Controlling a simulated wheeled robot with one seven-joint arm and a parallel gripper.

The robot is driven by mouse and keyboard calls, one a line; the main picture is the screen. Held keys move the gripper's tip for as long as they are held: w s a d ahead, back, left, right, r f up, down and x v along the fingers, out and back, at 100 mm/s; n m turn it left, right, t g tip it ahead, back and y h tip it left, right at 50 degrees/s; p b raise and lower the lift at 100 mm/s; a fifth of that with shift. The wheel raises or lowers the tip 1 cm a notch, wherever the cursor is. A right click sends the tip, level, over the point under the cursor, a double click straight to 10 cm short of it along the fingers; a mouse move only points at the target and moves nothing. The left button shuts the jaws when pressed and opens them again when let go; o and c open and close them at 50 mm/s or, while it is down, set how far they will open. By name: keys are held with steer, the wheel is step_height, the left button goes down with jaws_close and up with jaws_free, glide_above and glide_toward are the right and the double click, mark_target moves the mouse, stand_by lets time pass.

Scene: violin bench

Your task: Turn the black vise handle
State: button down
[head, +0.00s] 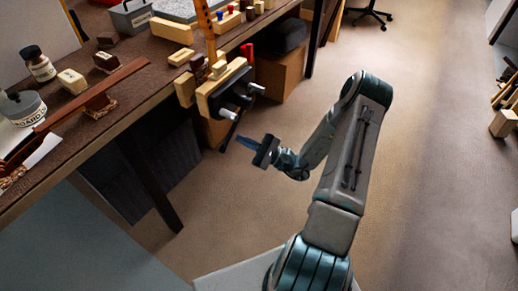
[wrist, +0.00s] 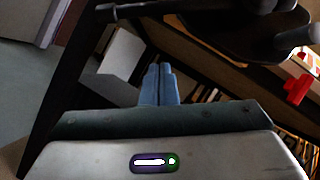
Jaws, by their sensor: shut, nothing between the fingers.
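The wooden-jawed vise (head: 222,92) is fixed to the front edge of the workbench. Its black handle (head: 231,131) hangs down from the vise front, tilted, with its lower end toward the lower left. My gripper (head: 240,139) is just right of the handle's lower part in the head view, its blue fingers shut and empty. In the wrist view, the fingers (wrist: 158,68) are closed together. A dark bar, which looks like the handle (wrist: 140,9), crosses the top of that view, apart from the fingertips. It runs into a dark round part of the vise (wrist: 238,22).
The workbench (head: 130,57) holds bottles, wooden blocks and tools. A bench leg (head: 150,180) stands left of my gripper. A cardboard box (head: 282,75) sits under the bench behind the vise. The floor (head: 420,150) to the right is open.

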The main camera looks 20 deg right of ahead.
steer(key=shift+s+a+r, duration=0.25)
steer(key=shift+a+r, duration=0.05)
steer(key=shift+r, duration=0.3)
steer(key=shift+s+a+r, duration=0.3)
steer(key=shift+a+r, duration=0.05)
steer(key=shift+r, duration=0.25)
steer(key=shift+s+a+r, duration=0.25)
steer(key=shift+a+r, duration=0.05)
steer(key=shift+r, duration=0.3)
